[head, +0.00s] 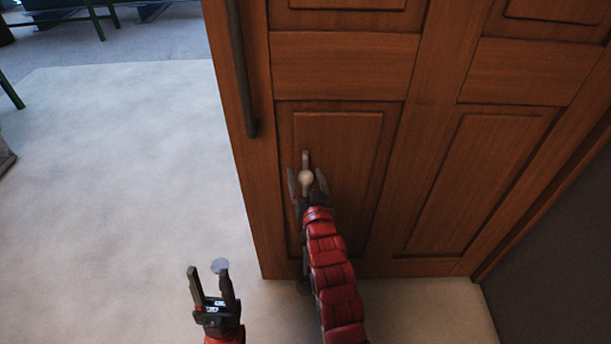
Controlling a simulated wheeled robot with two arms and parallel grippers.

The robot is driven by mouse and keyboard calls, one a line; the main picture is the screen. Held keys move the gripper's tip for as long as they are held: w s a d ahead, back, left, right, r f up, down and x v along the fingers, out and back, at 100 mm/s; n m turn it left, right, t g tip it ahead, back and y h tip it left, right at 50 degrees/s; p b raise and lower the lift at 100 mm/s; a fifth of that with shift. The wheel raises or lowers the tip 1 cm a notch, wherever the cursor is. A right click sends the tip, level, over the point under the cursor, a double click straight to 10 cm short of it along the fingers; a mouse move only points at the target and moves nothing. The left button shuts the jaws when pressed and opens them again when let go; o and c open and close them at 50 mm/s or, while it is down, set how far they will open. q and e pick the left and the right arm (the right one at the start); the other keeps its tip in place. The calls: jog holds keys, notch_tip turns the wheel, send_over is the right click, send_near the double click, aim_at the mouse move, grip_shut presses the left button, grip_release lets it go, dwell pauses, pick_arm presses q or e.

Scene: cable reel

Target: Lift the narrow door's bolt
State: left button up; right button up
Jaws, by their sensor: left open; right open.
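The wooden door fills the right half of the head view. A pale metal bolt (305,160) with a rounded knob sits low on the door's panel near its left edge. My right gripper (307,180) is open, with one finger on each side of the knob; I cannot tell whether they touch it. The bolt's lower part is hidden behind my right gripper and arm. My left gripper (208,270) is open and empty, over the pale floor to the left of the door.
A long dark handle (241,70) runs along the door's left edge above the bolt. The pale floor (120,170) left of the door is clear. Green furniture legs (96,20) stand at the upper left. A dark wall (565,235) is at the right.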

jog(key=s+d, duration=0.3)
jog(key=s, duration=1.4)
jog(key=shift+d, duration=0.2)
